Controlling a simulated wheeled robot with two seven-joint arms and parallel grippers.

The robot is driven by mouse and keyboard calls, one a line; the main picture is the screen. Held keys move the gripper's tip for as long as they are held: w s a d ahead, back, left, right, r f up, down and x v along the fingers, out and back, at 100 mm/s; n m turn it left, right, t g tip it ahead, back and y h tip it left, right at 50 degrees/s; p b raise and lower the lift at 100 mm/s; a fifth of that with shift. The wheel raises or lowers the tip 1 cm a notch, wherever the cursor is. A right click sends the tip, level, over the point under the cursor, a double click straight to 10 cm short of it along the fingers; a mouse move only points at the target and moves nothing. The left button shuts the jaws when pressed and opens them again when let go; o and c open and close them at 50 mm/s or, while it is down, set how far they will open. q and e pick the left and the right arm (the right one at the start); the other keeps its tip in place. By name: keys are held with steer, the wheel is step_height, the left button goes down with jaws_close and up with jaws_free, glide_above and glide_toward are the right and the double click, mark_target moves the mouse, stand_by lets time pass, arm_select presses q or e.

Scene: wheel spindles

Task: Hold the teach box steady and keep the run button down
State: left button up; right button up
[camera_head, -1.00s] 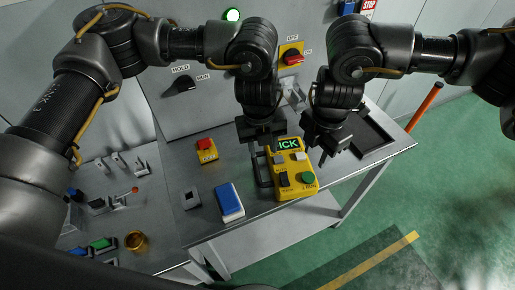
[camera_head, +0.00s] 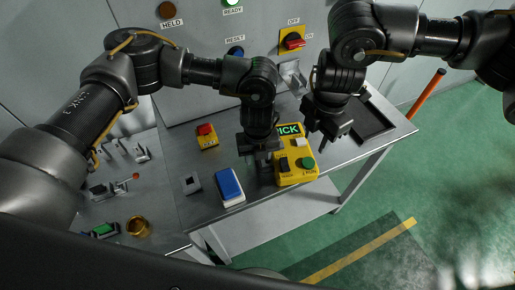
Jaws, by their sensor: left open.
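The yellow teach box (camera_head: 298,175) lies on the steel table near its front edge. The run button's label is too small to read for certain. My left gripper (camera_head: 264,172) is open, pointing down at the box's left side; its hand hides part of that side, and contact cannot be told. My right gripper (camera_head: 326,140) hangs by the box's far right corner, above the table; its finger gap is unclear.
A blue-topped block (camera_head: 229,186), a small grey block (camera_head: 191,185) and a yellow box with a red button (camera_head: 207,136) stand left of the teach box. A dark tray (camera_head: 370,121) lies at right. The panel behind has a red-handled switch (camera_head: 293,41).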

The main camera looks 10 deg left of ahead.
arm_select(q)
steer(key=shift+f, duration=0.55)
jaws_close()
stand_by(2.0)
arm_select(e)
jaws_close()
